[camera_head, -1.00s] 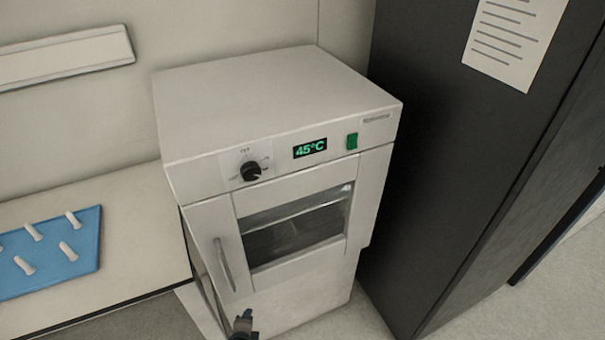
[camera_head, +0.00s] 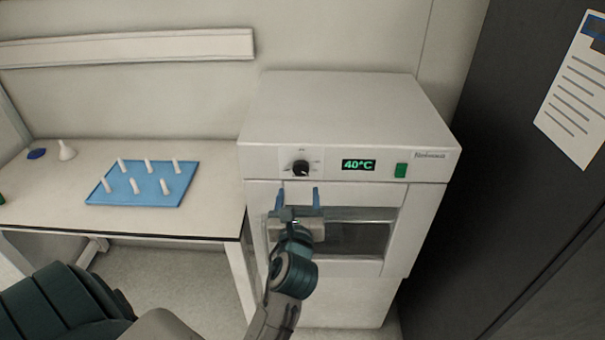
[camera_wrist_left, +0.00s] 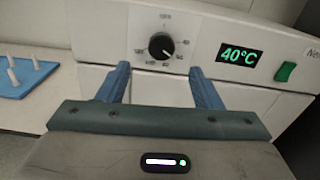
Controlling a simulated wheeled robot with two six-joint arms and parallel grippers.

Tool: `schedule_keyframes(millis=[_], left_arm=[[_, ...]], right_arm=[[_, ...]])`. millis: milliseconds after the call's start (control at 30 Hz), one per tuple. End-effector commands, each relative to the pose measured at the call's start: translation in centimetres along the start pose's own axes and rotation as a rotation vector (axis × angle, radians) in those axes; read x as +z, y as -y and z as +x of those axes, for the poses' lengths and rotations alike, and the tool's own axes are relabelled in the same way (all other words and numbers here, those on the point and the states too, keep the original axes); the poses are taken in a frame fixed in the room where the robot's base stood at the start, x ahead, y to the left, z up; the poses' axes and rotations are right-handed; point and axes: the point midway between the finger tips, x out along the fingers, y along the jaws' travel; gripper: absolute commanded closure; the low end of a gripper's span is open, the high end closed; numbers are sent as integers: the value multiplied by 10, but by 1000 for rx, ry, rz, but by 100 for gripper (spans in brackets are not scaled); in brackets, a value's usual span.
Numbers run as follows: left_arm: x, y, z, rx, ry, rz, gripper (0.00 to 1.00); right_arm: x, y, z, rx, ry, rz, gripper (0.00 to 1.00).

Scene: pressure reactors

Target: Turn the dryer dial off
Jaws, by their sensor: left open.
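The dryer (camera_head: 335,110) is a white cabinet with a window in its door. Its black dial (camera_head: 300,168) is on the front panel, left of a green display (camera_head: 358,165) that reads 40°C. My left gripper (camera_head: 297,190) is open and empty just below the dial, its two blue fingers pointing up toward it. In the left wrist view the dial (camera_wrist_left: 161,45) shows above and between the fingers (camera_wrist_left: 160,80), apart from them, with printed marks around it. My right gripper is not in view.
A green switch (camera_head: 400,170) sits right of the display. A bench (camera_head: 60,205) with a blue peg board (camera_head: 143,184) and a small white funnel (camera_head: 66,150) stands to the left. A dark cabinet (camera_head: 510,170) stands close on the right.

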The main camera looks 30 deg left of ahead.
Motion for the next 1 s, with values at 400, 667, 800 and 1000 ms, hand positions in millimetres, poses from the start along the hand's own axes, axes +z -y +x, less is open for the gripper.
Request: schedule_keyframes(millis=[400,667,800,1000], left_arm=[[2,0,71,-1,1,1,41],[0,0,83,-1,-1,-2,41],[0,0,83,-1,-1,-2,41],[0,0,83,-1,-1,-2,68]], right_arm=[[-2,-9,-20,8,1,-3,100],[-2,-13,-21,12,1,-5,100],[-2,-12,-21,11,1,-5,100],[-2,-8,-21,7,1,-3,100]])
